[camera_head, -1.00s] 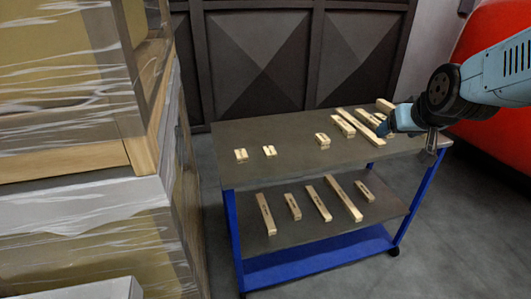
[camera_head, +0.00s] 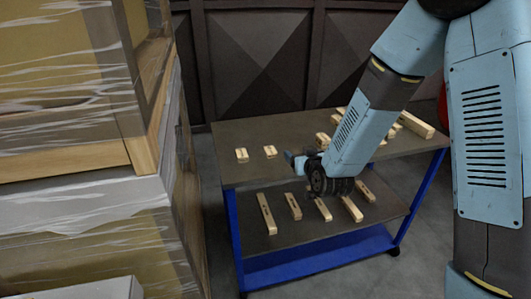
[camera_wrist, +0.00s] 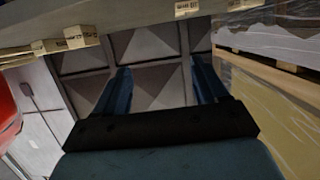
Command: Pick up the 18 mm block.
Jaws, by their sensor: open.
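Several light wooden blocks of different lengths lie on the cart's grey top (camera_head: 240,135). Two short blocks, one at the left (camera_head: 241,155) and one beside it (camera_head: 270,151), stand clear of my arm. Longer blocks (camera_head: 415,124) lie to the right, partly hidden behind my arm. The markings are too small to read, so I cannot tell which is the 18 mm block. My gripper (camera_head: 294,160) is near the front edge of the top, just right of and below the second short block. In the wrist view my gripper (camera_wrist: 163,85) is open with nothing between its fingers.
The cart's lower shelf (camera_head: 245,238) holds several more wooden blocks (camera_head: 267,214). A wrapped crate stack (camera_head: 80,120) stands close on the left. A dark panelled wall (camera_head: 265,65) is behind the cart. The wrist view shows blocks (camera_wrist: 80,37) along the tabletop's edge.

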